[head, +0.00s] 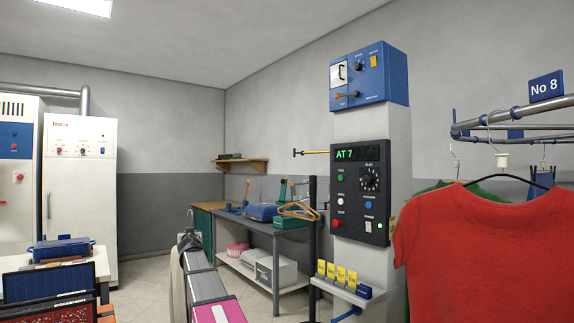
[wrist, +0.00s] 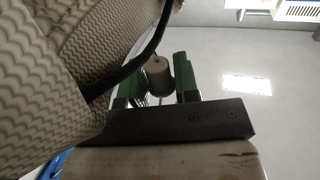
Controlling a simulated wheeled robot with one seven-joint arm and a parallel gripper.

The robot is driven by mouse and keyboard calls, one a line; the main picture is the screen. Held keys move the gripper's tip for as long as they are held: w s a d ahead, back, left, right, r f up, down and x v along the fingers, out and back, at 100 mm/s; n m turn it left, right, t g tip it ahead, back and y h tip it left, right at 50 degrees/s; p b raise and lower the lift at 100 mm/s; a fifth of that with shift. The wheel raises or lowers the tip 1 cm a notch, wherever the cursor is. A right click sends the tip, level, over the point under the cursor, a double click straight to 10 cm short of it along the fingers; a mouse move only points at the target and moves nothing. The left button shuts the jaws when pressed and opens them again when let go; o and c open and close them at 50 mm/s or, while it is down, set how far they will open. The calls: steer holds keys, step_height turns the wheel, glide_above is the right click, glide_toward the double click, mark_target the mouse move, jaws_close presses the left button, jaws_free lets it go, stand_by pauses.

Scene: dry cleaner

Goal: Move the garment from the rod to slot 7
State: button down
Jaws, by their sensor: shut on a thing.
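My gripper (wrist: 158,74) is shut on the pale collar (wrist: 158,72) at a hanger's neck, between its green fingers in the wrist view. A dark hanger arm runs from there into a cream-and-grey patterned garment (wrist: 60,65), which fills the left. In the head view the gripper (head: 188,241) is small and partly hidden at the far end of my arm. A hanger hook (head: 190,213) stands above it, and a strip of the pale garment (head: 177,285) hangs beside my arm. The conveyor rail (head: 500,118) at right bears a "No 8" sign (head: 546,86). No slot 7 label is visible.
A red shirt (head: 485,245) hangs at right with a green garment (head: 490,194) behind it. A control panel (head: 360,192) on a pillar reads "AT 7". A grey bench (head: 255,227) stands behind my arm. A small shelf (head: 345,292) with yellow tags juts from the pillar.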

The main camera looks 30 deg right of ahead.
steer(key=w+d+r+m+g+h, duration=0.3)
steer(key=w+d+r+h, duration=0.1)
steer(key=d, duration=0.6)
steer(key=w+d+r+m+g+h, duration=0.2)
steer(key=w+d+r+m+h, duration=0.15)
steer(key=d, duration=0.65)
steer(key=w+d+r+m+g+h, duration=0.2)
steer(key=w+d+r+g+h, duration=0.15)
steer(key=d, duration=0.65)
steer(key=s+d+r+m+g+h, duration=0.1)
steer(key=d+r+m+g, duration=0.5)
steer(key=d+r, duration=0.6)
steer(key=s+d+r+m+g+h, duration=0.1)
steer(key=d+r+m+g, duration=0.3)
steer(key=d+r+g, duration=0.7)
steer(key=s+a+f+t, duration=0.1)
steer(key=a, duration=1)
steer(key=s+a+f+t, duration=0.1)
steer(key=a+t, duration=0.1)
steer(key=a, duration=0.8)
steer(key=shift+s+a, duration=0.25)
steer(key=shift+a, duration=0.15)
